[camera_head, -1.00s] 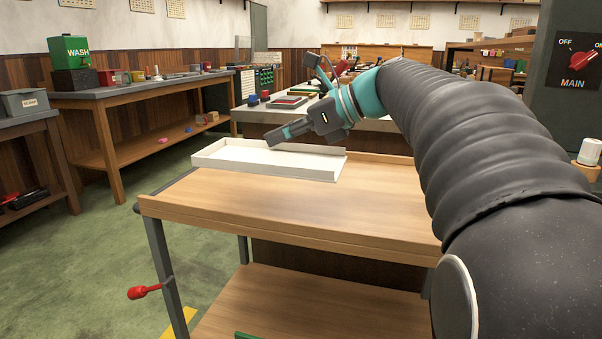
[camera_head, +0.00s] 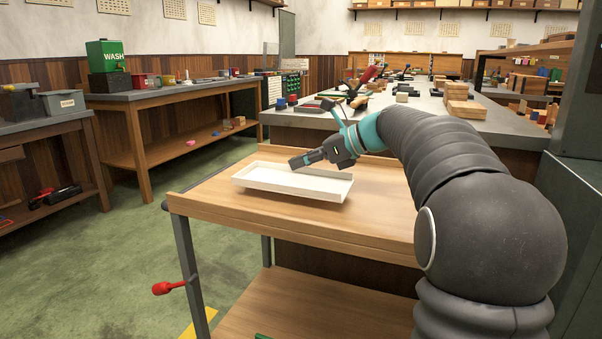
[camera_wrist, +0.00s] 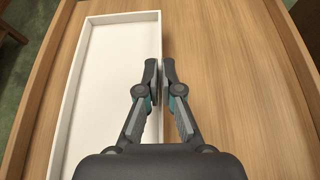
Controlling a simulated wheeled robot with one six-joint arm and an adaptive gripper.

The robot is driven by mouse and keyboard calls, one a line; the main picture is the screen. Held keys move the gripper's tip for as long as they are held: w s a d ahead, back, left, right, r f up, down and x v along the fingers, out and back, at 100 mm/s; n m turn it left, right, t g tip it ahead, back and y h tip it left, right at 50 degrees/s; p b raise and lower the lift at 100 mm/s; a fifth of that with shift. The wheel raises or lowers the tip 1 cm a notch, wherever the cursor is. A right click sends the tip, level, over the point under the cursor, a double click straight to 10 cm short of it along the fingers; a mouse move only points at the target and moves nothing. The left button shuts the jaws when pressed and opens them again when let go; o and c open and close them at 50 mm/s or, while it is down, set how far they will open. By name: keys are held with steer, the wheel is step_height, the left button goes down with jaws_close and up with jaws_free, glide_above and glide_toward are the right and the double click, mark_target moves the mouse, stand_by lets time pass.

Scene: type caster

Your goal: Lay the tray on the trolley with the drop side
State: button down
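The white tray (camera_head: 262,184) is a shallow, empty rectangle over the left part of the trolley's wooden top (camera_head: 330,215). It looks level and very low; I cannot tell if it touches the top. In the wrist view the tray (camera_wrist: 105,85) lies left of centre. My gripper (camera_wrist: 161,75) is shut on its right wall, one finger on each side. In the head view my gripper (camera_head: 298,162) reaches to the tray's far wall. The trolley's left end (camera_head: 190,186) shows a dark edge and no raised rim. A red-knobbed lever (camera_head: 168,288) sticks out at its left leg.
Raised wooden rims run along the trolley's front (camera_head: 290,236) and back. A grey-topped bench (camera_head: 480,118) with wooden blocks stands behind it. A bench with a green WASH box (camera_head: 107,62) stands at the left. Green floor (camera_head: 130,250) is clear left of the trolley.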

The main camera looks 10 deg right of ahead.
step_height(320, 180, down, 2)
steer(key=shift+f, duration=0.1)
steer(key=c, duration=1.3)
jaws_free()
steer(key=shift+f, duration=0.1)
steer(key=p+v, duration=0.1)
steer(key=v, duration=1.1)
